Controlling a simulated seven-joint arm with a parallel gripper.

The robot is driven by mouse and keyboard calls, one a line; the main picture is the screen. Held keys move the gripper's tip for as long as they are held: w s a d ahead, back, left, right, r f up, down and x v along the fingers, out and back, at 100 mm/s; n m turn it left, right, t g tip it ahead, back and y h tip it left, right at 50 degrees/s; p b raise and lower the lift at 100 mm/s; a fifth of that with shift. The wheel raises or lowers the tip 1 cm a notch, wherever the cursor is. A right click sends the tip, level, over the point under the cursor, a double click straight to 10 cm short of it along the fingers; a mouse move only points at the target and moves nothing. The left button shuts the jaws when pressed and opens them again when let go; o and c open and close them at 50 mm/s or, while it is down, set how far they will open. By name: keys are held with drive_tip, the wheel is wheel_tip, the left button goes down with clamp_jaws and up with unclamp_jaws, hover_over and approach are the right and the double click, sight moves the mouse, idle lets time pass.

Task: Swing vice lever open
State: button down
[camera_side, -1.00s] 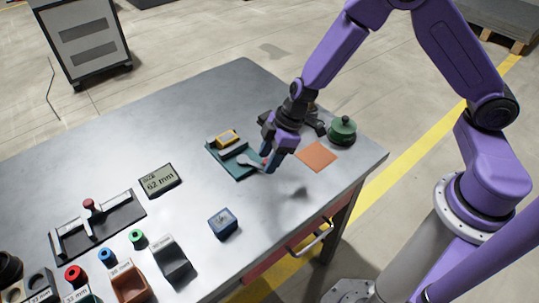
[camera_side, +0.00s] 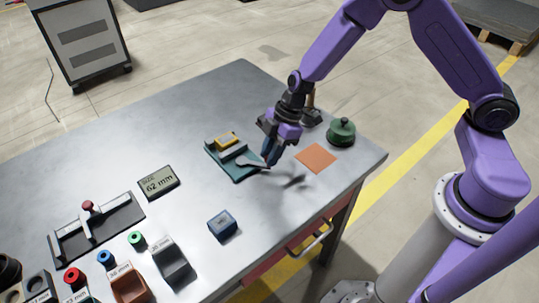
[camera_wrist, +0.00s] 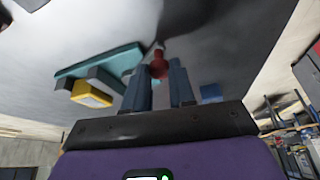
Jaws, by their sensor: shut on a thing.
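The vice has a teal base (camera_side: 228,168) with grey jaws and a yellow block (camera_side: 227,140) on it. Its grey lever (camera_side: 251,164) sticks out to the right, toward my gripper. My gripper (camera_side: 269,162) is low over the table at the lever's outer end. In the wrist view the lever's red knob (camera_wrist: 159,66) sits between the blue fingers of my gripper (camera_wrist: 160,80), which are shut on it. The teal base (camera_wrist: 100,60) and yellow block (camera_wrist: 91,94) lie to the left there. The fingers hide part of the knob.
An orange square (camera_side: 316,158) and a green round-topped object (camera_side: 341,131) lie right of my gripper. A blue block (camera_side: 222,223) stands nearer the front edge. A "62 mm" display (camera_side: 158,182) and a dark fixture (camera_side: 98,228) are left. Bare table lies between.

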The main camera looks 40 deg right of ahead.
drive_tip(key=n, duration=0.1)
drive_tip(key=w+d+n+g, duration=0.1)
drive_tip(key=n, duration=0.1)
drive_tip(key=shift+w+d, duration=0.25)
drive_tip(key=shift+w, duration=0.05)
drive_tip(key=n, duration=0.1)
drive_tip(key=w+d+n+g, duration=0.1)
drive_tip(key=shift+w+n, duration=0.3)
drive_tip(key=n, duration=0.1)
drive_tip(key=w+n, duration=0.1)
drive_tip(key=w+n+g+h, duration=0.1)
drive_tip(key=shift+d, duration=0.25)
drive_tip(key=shift+w+n+g, duration=0.5)
drive_tip(key=shift+w+n, duration=0.3)
drive_tip(key=shift+n, duration=0.4)
drive_tip(key=shift+w, duration=0.1)
drive_tip(key=c, duration=0.9)
unclamp_jaws()
drive_tip(key=shift+c, duration=0.2)
drive_tip(key=shift+h, duration=0.3)
drive_tip(key=v, duration=1.7)
drive_tip(key=shift+d+r, duration=0.2)
